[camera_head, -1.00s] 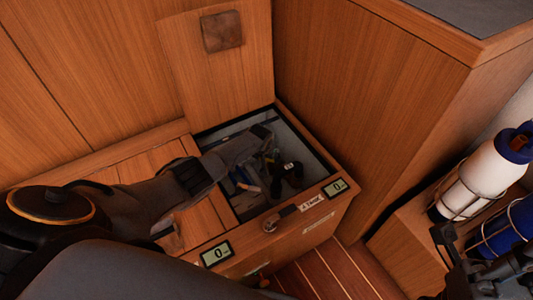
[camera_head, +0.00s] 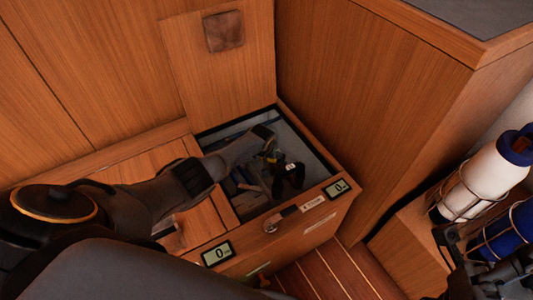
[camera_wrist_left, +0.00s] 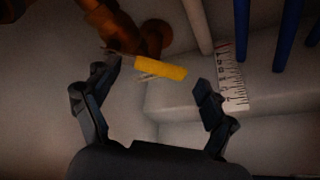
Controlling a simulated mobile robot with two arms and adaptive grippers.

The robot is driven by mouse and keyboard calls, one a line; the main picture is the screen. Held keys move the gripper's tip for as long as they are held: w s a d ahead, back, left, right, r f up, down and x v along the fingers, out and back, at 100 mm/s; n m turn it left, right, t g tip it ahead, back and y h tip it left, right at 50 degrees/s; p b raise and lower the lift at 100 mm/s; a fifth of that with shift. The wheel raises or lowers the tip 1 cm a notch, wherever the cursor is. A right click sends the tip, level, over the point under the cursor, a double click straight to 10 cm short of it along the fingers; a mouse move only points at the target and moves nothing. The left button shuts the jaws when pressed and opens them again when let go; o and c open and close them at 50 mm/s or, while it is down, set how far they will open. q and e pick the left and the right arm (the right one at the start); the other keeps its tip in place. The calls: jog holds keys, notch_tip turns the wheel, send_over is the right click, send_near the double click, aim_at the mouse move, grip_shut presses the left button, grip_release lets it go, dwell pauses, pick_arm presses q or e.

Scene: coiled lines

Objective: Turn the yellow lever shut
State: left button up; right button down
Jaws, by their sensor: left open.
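The yellow lever (camera_wrist_left: 160,69) shows in the left wrist view as a short yellow bar beside an orange-brown metal fitting (camera_wrist_left: 142,35). It lies between and just beyond the fingertips of my left gripper (camera_wrist_left: 156,76), which is open with a finger on each side. I see no clear contact. In the head view my left arm reaches down into the open locker, and my left gripper (camera_head: 287,176) is dark among its contents. The lever is too small to make out surely there. My right gripper (camera_head: 447,240) is partly in view at the lower right; its jaw state is unclear.
The locker's wooden front rim (camera_head: 300,222) carries two small displays reading 0 and a latch. Its raised lid (camera_head: 222,75) leans behind. In the wrist view, a ruler-like strip (camera_wrist_left: 230,75) and blue pipes (camera_wrist_left: 288,32) stand right of the lever. A white bottle (camera_head: 492,170) stands right.

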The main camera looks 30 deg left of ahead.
pick_arm(q)
jog(key=v, duration=1.1)
jog(key=shift+s+r, duration=0.25)
jog(key=shift+r, duration=0.05)
